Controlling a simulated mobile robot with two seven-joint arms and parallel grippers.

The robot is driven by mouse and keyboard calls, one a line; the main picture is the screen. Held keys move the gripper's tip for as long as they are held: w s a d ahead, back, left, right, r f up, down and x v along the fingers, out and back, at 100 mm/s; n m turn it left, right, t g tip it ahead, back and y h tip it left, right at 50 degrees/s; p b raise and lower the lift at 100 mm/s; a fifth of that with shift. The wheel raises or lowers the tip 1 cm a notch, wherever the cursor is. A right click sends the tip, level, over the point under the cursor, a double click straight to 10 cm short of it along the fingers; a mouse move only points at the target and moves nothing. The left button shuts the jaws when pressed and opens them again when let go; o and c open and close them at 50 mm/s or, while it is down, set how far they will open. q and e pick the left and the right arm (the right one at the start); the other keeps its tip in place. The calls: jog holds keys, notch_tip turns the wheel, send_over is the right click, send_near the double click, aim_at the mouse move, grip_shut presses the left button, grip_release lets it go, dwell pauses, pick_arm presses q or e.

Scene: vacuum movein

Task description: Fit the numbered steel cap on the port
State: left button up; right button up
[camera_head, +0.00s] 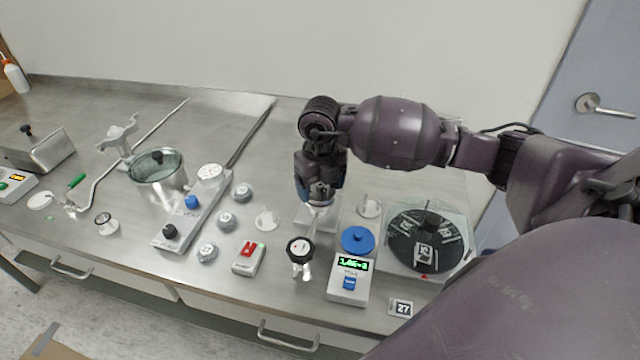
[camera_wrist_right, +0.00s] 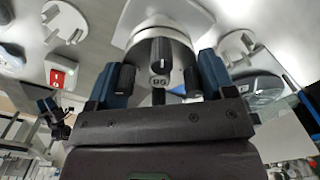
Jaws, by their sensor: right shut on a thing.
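My right gripper (camera_head: 318,202) points down over the front middle of the bench. In the right wrist view its blue fingers (camera_wrist_right: 160,76) are shut on a round steel cap (camera_wrist_right: 176,50) with a dark grip and a small number tag, too small to read surely. Pale metal parts (camera_head: 325,220) show just under the gripper in the head view. The port cannot be made out for certain; the hand hides much of this spot. I cannot tell whether the cap touches anything below.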

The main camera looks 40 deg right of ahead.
dwell(0.3)
jog(key=o, duration=0.9)
jog(key=shift+o, duration=0.2)
notch_tip(320, 180, up, 11)
jog(key=shift+f, duration=0.15)
dwell(0.4)
